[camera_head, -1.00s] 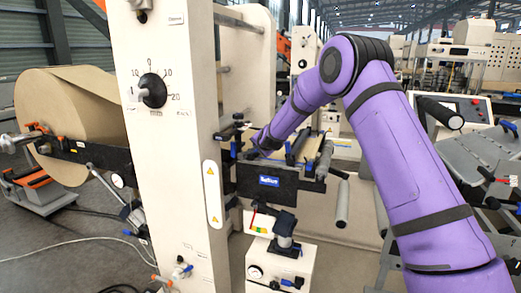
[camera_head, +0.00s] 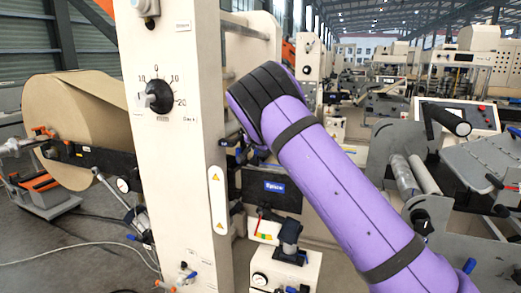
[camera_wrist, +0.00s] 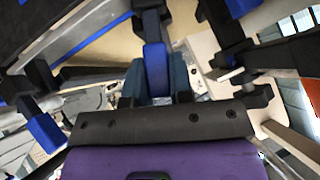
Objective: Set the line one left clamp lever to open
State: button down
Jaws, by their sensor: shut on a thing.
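In the wrist view, a blue-ended lever (camera_wrist: 156,68) on a black mount stands between the two dark teal fingers of my gripper (camera_wrist: 157,80). The fingers are shut on its blue end. It appears to be a clamp lever, but I cannot read which line or side it belongs to, nor its exact setting. In the head view, my purple arm hides the gripper and the lever. The black panel (camera_head: 252,187) with a blue label shows below the arm, beside the cream post.
The cream post (camera_head: 180,130) with a dial knob stands close left of my arm. A kraft roll (camera_head: 75,105) is further left. In the wrist view, another blue-tipped lever (camera_wrist: 45,132) is at left and a blue part (camera_wrist: 240,6) at upper right. Steel rollers (camera_head: 405,178) stand right of my arm.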

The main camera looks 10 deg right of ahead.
jog(key=shift+w+a+r+n+g+h, duration=0.15)
jog(key=shift+w+a+n+g+h, duration=0.2)
jog(key=shift+a+h, duration=0.2)
dwell(0.4)
jog(key=c, duration=1)
grip_release()
jog(key=v, duration=1)
jog(key=shift+a+r, duration=0.25)
jog(key=shift+r, duration=0.05)
jog(key=shift+s, duration=0.1)
